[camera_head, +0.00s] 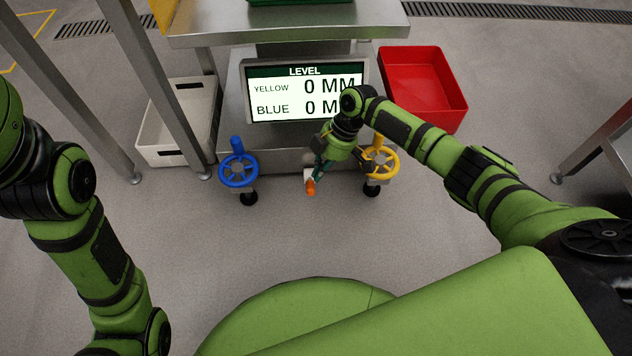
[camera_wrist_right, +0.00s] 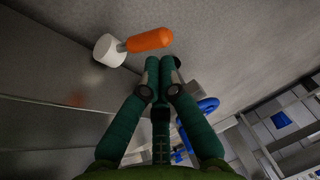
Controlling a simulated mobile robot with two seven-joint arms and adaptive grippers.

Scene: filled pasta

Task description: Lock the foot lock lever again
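The foot lock lever (camera_head: 310,186) is a short orange handle on a white round mount, low at the front of the metal stand between the two handwheels. In the right wrist view the orange lever (camera_wrist_right: 150,39) and its white mount (camera_wrist_right: 109,50) lie just beyond my fingertips. My right gripper (camera_head: 318,171) reaches down beside the lever in the head view. In the wrist view the right gripper (camera_wrist_right: 161,70) has its green fingertips together with nothing visible between them. I cannot tell whether they touch the lever. My left arm shows at the left; its gripper is out of view.
A blue handwheel (camera_head: 238,170) is left of the lever and a yellow handwheel (camera_head: 380,163) is right, close to my right wrist. A display (camera_head: 300,92) above reads 0 MM for both. A white bin (camera_head: 160,150) and a red bin (camera_head: 425,75) flank the stand. The floor in front is clear.

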